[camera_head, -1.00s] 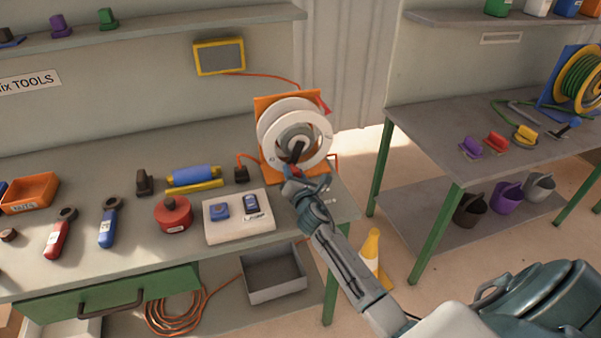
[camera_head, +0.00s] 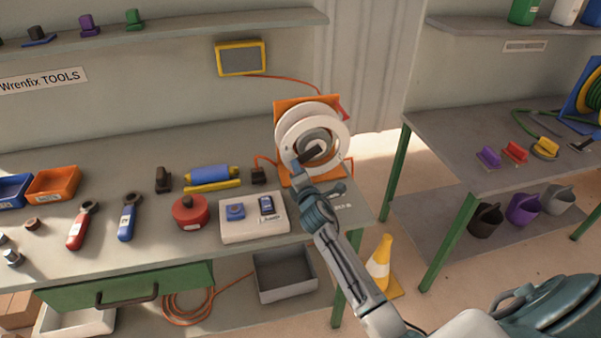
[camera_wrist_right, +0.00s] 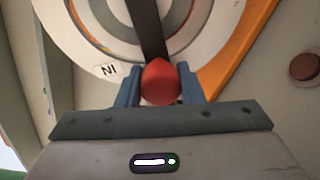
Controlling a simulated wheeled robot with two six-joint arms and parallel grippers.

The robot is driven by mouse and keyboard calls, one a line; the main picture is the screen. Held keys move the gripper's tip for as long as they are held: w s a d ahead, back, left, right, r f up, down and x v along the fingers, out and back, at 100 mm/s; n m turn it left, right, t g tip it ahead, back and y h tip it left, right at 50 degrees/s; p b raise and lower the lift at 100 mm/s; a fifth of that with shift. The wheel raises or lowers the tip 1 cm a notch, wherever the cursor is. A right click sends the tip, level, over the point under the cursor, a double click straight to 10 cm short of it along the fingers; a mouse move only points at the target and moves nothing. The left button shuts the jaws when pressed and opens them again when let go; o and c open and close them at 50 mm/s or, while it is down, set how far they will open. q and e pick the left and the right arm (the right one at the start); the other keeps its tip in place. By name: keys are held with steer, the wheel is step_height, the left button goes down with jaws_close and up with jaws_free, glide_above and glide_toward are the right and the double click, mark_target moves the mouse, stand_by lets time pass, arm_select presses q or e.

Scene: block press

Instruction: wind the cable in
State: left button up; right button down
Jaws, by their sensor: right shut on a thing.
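The cable reel (camera_head: 338,128) has white discs on an orange stand at the back right of the near workbench. A dark crank arm (camera_wrist_right: 148,28) crosses its face and ends in a red knob (camera_wrist_right: 160,82). My right gripper (camera_head: 297,165) is at the reel's lower left face. In the wrist view its blue fingers (camera_wrist_right: 160,88) are shut on the red knob, one on each side. A label reading "IN" (camera_wrist_right: 106,70) is on the disc left of the knob. Orange cable (camera_head: 264,161) runs between the reel and a black plug (camera_head: 258,176). My left gripper is out of view.
A grey bin (camera_head: 284,278) and coiled orange cable (camera_head: 184,307) are below. A cone (camera_head: 381,262) stands between the benches.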

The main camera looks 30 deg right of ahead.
stand_by(0.4)
steer(key=c, duration=1)
jaws_free()
steer(key=shift+o, duration=0.2)
steer(key=shift+s, duration=0.1)
steer(key=b+v, duration=0.1)
steer(key=v, duration=0.9)
steer(key=shift+s+a, duration=0.15)
steer(key=shift+s, duration=0.2)
